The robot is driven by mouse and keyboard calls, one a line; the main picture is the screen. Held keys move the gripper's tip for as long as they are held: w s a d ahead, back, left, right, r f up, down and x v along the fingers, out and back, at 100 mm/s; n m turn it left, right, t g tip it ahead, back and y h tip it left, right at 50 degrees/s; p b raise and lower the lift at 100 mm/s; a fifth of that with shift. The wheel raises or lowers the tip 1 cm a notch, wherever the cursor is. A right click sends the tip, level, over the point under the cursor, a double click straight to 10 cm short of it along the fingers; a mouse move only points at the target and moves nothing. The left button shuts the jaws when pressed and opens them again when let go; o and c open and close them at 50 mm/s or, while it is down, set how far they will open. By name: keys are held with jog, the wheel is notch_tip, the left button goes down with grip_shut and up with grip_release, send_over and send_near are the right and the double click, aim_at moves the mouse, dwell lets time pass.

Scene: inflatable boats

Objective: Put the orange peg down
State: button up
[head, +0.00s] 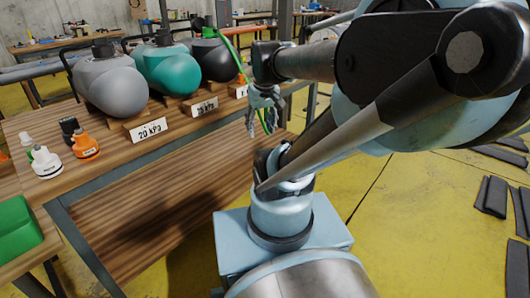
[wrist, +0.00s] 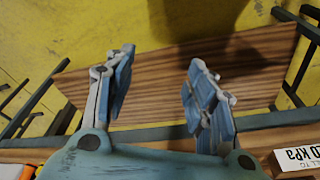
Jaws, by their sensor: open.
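My gripper (head: 262,116) is at the right end of the wooden bench, just off its front edge. In the wrist view its two blue-grey fingers (wrist: 160,85) are spread apart, with nothing between them. No orange peg can be made out for certain. A small orange thing (head: 242,91) stands on the bench beside the gripper, behind a sign and partly hidden. An orange patch also shows at the lower left corner of the wrist view (wrist: 18,171), cut off by the edge; I cannot tell what it is.
The bench (head: 115,163) carries a grey boat tube (head: 110,84), a teal one (head: 169,70) and a black one (head: 215,60). A lower shelf (wrist: 170,80) lies beneath the gripper.

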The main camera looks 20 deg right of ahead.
jog(key=s+f+m, duration=0.1)
jog(key=s+f, duration=0.5)
jog(key=shift+f, duration=0.4)
jog(key=shift+d, duration=0.1)
jog(key=shift+w+f, duration=0.2)
jog(key=shift+w, duration=0.25)
